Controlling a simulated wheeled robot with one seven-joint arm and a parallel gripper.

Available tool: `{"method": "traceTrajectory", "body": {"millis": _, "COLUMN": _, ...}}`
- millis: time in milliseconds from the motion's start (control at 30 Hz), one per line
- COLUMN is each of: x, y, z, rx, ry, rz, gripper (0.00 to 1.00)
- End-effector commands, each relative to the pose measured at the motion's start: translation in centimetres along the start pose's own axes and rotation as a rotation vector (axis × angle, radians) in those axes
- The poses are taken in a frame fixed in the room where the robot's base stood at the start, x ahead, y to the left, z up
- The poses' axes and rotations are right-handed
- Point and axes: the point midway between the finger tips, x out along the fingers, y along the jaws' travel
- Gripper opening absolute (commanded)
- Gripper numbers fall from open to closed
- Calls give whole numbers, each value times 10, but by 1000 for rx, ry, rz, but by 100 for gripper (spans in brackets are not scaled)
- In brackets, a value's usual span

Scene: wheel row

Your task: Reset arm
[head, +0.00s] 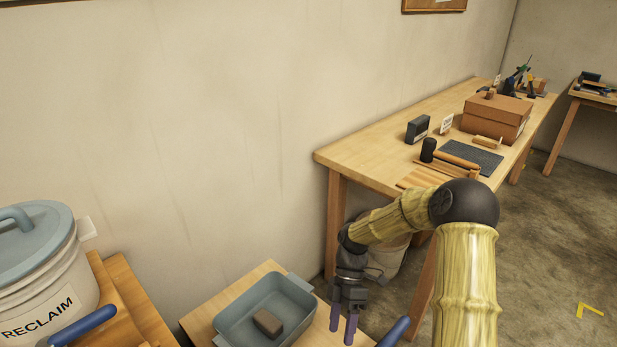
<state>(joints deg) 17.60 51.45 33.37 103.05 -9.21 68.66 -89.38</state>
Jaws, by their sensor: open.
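My gripper (344,325) hangs at the end of my bent arm, in the lower middle of the head view. Its two purple fingers point down and stand apart, with nothing visible between them. It is to the right of a blue-grey tray (294,283) on a low wooden table (205,322). A brown block (268,322) lies inside the tray. The gripper appears apart from the tray, but its height above the table is hard to tell.
A long wooden workbench (375,150) stands behind my arm, holding a black-headed mallet (428,149), dark mat (472,157) and cardboard box (495,120). A pale bucket (392,258) sits under it. A RECLAIM bucket (50,285) stands at left.

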Motion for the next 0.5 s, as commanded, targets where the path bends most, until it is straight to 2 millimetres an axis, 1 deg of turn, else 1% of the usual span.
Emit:
{"method": "traceTrajectory", "body": {"millis": 33, "x": -3, "y": -8, "z": -1, "rx": 95, "ry": -37, "rz": 36, "gripper": 57}}
{"method": "traceTrajectory", "body": {"millis": 233, "x": -13, "y": -36, "z": 2, "rx": 497, "ry": -104, "rz": 218, "gripper": 57}}
{"method": "traceTrajectory", "body": {"millis": 367, "x": -21, "y": -56, "z": 5, "rx": 755, "ry": -99, "rz": 360, "gripper": 57}}
{"method": "traceTrajectory", "body": {"millis": 500, "x": -30, "y": -79, "z": 8, "rx": 1025, "ry": -45, "rz": 525, "gripper": 57}}
